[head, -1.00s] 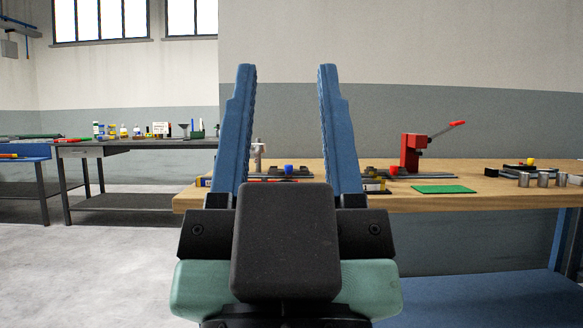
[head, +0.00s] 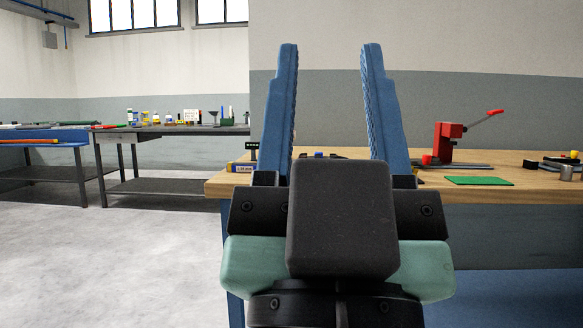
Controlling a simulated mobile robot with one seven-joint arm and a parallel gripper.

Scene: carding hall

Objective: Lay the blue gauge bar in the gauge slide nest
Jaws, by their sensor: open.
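My gripper (head: 330,50) is open and empty. Its two blue fingers point up, with a wide gap between them, in front of the wooden bench. A small bar with blue and yellow parts and a printed label (head: 243,168) lies at the bench's left end, just left of the left finger; it may be the blue gauge bar, but it is too small to be sure. Dark low parts with a blue piece (head: 318,155) show between the fingers, mostly hidden by my gripper. I cannot make out the gauge slide nest.
The wooden bench (head: 520,192) holds a red lever press (head: 448,143), a green mat (head: 478,181) and metal cylinders (head: 567,173) at right. A dark bench (head: 165,131) with bottles and a blue bench (head: 50,140) stand farther left. The floor at left is clear.

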